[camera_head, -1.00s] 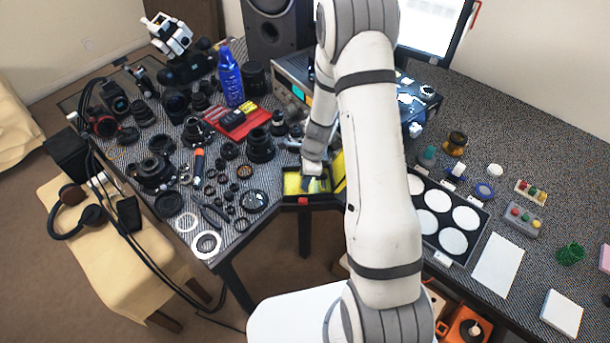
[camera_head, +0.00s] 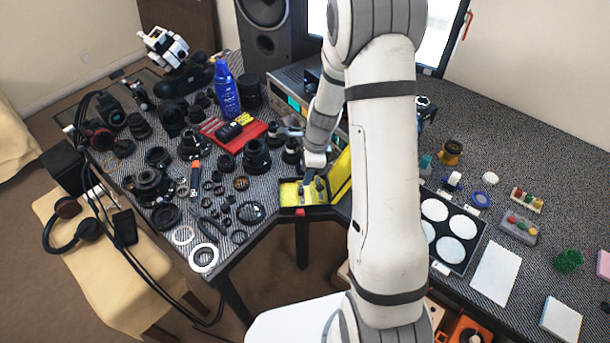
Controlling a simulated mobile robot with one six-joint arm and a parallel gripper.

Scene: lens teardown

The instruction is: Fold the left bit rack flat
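An open case with a yellow lining (camera_head: 289,194) sits at the inner corner of the desk. Its yellow lid (camera_head: 341,174) stands raised on the right side, partly hidden by my arm. My gripper (camera_head: 309,180) points down into the case, over its middle to right part. Small dark and grey shapes show around the fingertips. I cannot tell the left bit rack apart from the fingers, nor whether it is raised or flat. The fingers are too small to show whether they are open or shut.
Lens parts and rings crowd the left desk, with a red tray (camera_head: 252,129) and a blue bottle (camera_head: 227,90) behind. A black tray of white discs (camera_head: 457,251) lies right of my arm. My forearm hides the desk between.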

